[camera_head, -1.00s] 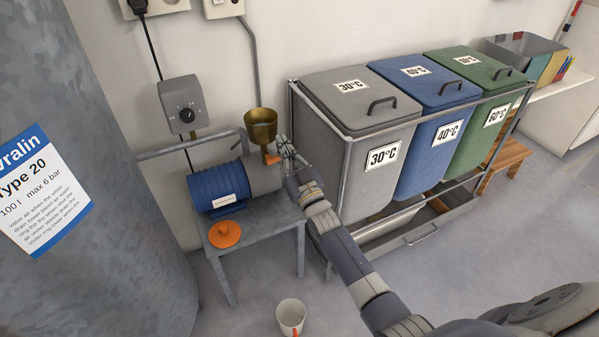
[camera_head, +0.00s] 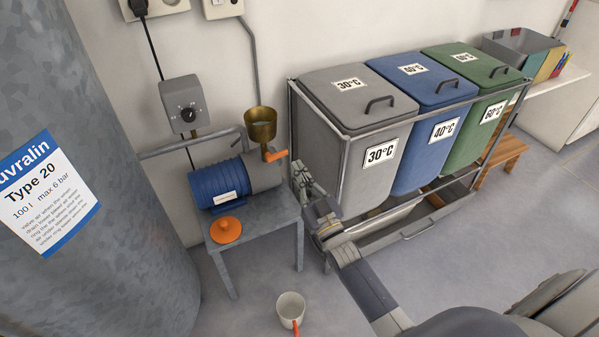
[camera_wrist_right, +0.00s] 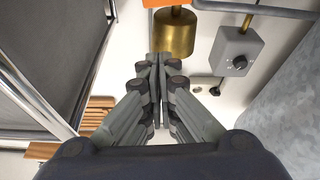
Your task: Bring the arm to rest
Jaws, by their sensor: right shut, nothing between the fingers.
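My right gripper (camera_head: 300,172) is shut and empty. In the head view it is just right of the blue and grey pump (camera_head: 222,186), below the orange handle (camera_head: 276,155) and apart from it. In the right wrist view the closed fingers (camera_wrist_right: 159,62) meet in the middle, with nothing between them. The brass funnel (camera_head: 261,124) stands on the pump with some liquid in it, and shows at the top of the wrist view (camera_wrist_right: 173,36). My left gripper is in neither view.
The laundry bins in their metal frame (camera_head: 345,170) stand close right of my gripper. A grey table (camera_head: 262,226) carries the pump and an orange cap (camera_head: 226,230). A large grey tank (camera_head: 60,110) fills the left.

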